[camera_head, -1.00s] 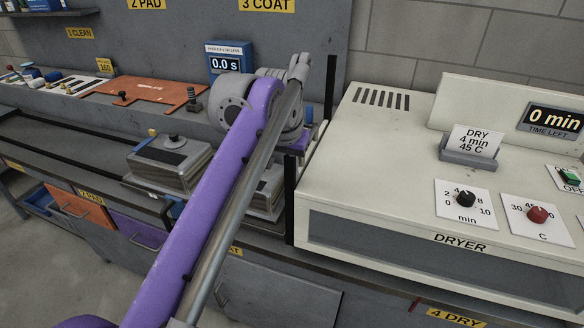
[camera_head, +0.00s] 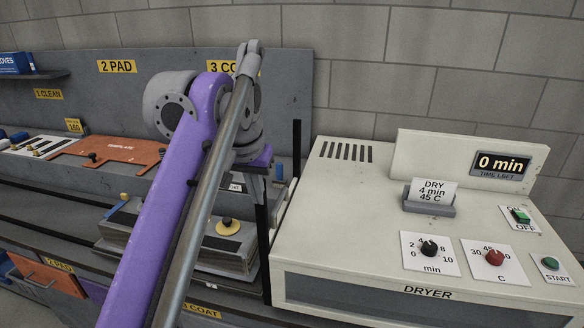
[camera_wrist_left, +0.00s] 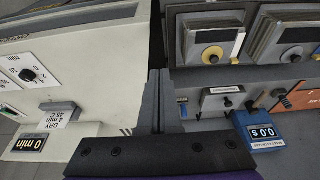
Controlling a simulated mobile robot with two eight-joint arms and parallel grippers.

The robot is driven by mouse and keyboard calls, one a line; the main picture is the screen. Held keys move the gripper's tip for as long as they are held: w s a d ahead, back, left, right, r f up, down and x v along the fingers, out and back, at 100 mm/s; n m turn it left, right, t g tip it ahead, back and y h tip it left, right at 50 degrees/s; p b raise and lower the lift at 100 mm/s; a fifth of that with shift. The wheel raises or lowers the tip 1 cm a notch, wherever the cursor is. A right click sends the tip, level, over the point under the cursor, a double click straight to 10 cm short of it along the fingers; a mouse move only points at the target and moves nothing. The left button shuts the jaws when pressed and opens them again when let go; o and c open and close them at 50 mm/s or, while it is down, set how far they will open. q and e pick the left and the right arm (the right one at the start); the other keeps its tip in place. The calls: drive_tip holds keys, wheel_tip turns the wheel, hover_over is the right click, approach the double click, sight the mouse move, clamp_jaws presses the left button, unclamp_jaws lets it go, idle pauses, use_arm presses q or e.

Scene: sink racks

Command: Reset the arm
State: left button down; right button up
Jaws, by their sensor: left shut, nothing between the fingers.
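My left arm (camera_head: 165,215), purple with a grey rod along it, rises from the bottom of the head view. It bends down at the grey elbow near the coating station. My left gripper (camera_head: 259,188) hangs beyond it by the dryer's left edge, partly hidden by the arm. In the left wrist view its dark fingers (camera_wrist_left: 160,76) are together and empty, above the gap between dryer and bench. My right gripper is not in view.
The cream dryer (camera_head: 330,205) stands right, its display at 0 min. The blue timer (camera_wrist_left: 261,132) reads 0.0 s. Metal blocks with knobs (camera_wrist_left: 212,52) sit beside the gripper. An orange template (camera_head: 110,150) lies on the bench at left. A grey wall is behind.

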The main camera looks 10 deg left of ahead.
use_arm(q)
drive_tip(key=s+f+t, duration=0.1)
drive_tip(key=s+f, duration=1)
drive_tip(key=f, duration=0.5)
drive_tip(key=s+f+t, duration=0.1)
drive_tip(key=s+f, duration=1)
drive_tip(key=f, duration=0.5)
drive_tip(key=shift+s+f, duration=0.2)
drive_tip(key=shift+s, duration=0.2)
